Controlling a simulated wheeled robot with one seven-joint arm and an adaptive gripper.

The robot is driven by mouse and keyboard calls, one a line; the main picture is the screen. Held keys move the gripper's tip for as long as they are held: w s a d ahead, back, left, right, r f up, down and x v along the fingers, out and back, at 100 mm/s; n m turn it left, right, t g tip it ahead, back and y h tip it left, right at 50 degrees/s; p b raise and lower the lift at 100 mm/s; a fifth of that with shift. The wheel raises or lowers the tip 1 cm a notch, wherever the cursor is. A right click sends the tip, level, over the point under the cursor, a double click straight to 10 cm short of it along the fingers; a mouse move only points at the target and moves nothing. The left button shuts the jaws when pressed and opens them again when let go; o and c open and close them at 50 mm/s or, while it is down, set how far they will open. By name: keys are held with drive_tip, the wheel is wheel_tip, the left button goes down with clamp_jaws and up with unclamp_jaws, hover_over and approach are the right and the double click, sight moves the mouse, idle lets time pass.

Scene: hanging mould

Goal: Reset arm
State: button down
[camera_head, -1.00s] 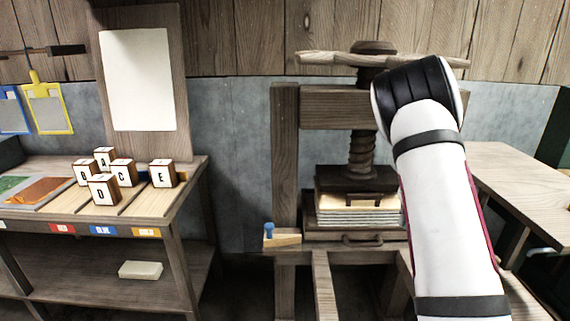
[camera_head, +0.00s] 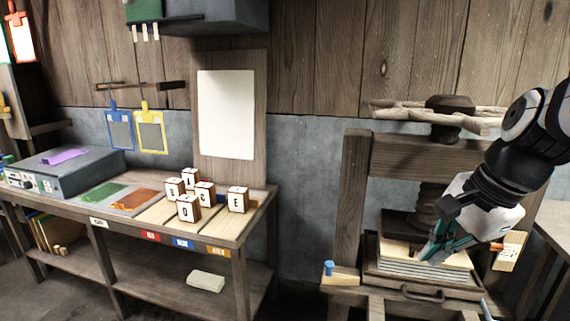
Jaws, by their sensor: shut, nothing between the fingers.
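My arm comes in from the right edge, in front of the wooden screw press. My gripper (camera_head: 428,256) points down and left, with teal fingers shut and empty. Its fingertips overlap the paper stack (camera_head: 405,262) on the press bed in the picture; I cannot tell whether they touch it. The press's wooden frame (camera_head: 352,190) and handle (camera_head: 400,109) show around my arm. Part of the screw and pressing plate is hidden behind my gripper.
On the left, a workbench (camera_head: 240,237) carries several letter blocks (camera_head: 188,207) and a grey box (camera_head: 70,168). Blue and yellow frames (camera_head: 151,132) hang from a rail above. A blue-knobbed wooden piece (camera_head: 340,273) sits at the press's front left.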

drive_tip(key=s+a+r+n+h+p, duration=0.1)
drive_tip(key=s+a+r+n+p, duration=0.1)
drive_tip(key=s+n, duration=0.5)
drive_tip(key=s+a+r+n+h+p, duration=0.1)
drive_tip(key=s+a+n, duration=0.2)
drive_tip(key=s+n, duration=0.4)
drive_tip(key=s, duration=0.4)
drive_tip(key=shift+a+r+n+t+p, duration=0.25)
drive_tip(key=shift+r+n+t+p, duration=0.05)
drive_tip(key=shift+r+t+p, duration=0.1)
